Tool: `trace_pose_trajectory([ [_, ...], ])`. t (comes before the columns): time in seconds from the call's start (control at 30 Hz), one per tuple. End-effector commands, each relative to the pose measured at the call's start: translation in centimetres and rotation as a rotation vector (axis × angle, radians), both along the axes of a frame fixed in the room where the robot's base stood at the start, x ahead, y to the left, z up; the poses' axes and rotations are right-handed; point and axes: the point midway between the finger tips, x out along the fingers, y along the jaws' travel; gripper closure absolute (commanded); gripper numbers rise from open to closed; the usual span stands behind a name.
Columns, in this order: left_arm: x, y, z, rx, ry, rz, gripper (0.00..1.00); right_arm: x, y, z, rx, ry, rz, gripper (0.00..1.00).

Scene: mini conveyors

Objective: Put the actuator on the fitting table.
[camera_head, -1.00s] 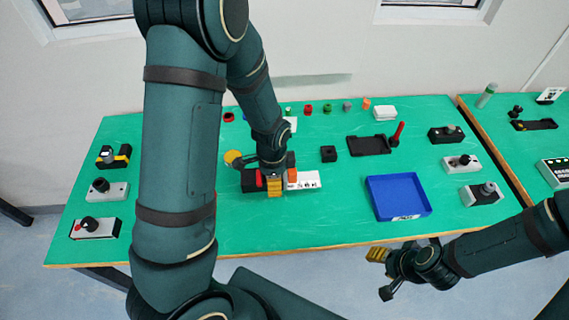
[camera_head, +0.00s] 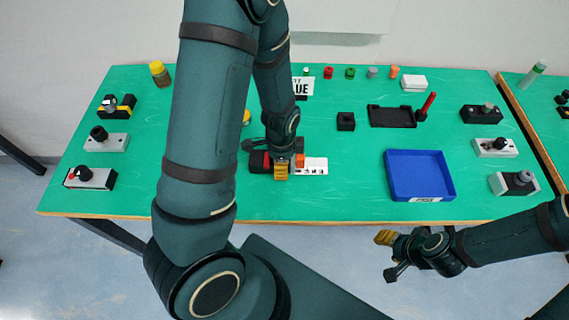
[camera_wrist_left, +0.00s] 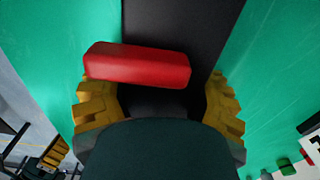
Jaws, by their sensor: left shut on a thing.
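A black body with a red bar, which I take for the actuator (camera_head: 257,160), is at the front middle of the green table (camera_head: 330,205). My left gripper (camera_head: 281,170) is on it, beside a white printed plate (camera_head: 314,166). In the left wrist view, the red bar (camera_wrist_left: 137,65) crosses the black body (camera_wrist_left: 180,25), with the yellow-padded fingers (camera_wrist_left: 160,108) on either side, shut on it. I cannot tell whether it touches the table. My right gripper (camera_head: 387,257) is open and empty in front of the table's edge. No label marks the fitting table.
A blue tray (camera_head: 445,180) stands right of the plate. A black tray (camera_head: 390,117) and a small black block (camera_head: 345,121) lie behind. Switch boxes line both sides, and small coloured parts stand at the back. A second green table (camera_head: 550,105) is at the right.

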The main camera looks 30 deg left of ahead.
Motion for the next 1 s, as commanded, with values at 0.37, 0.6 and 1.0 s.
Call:
trace_pose_trajectory([
  [0.37,0.0,0.0,-0.3,0.0,-0.001,0.0,0.85,-0.1,0.0,-0.3,0.001,0.002,0.003,0.53],
  [0.6,0.0,0.0,-0.3,-0.001,-0.001,0.0,0.06,-0.1,0.1,-0.2,0.001,0.003,0.003,0.53],
  [1.0,0.3,-0.1,1.2,-0.001,-0.003,0.0,0.06,0.2,0.0,1.0,-0.001,-0.004,-0.003,0.53],
])
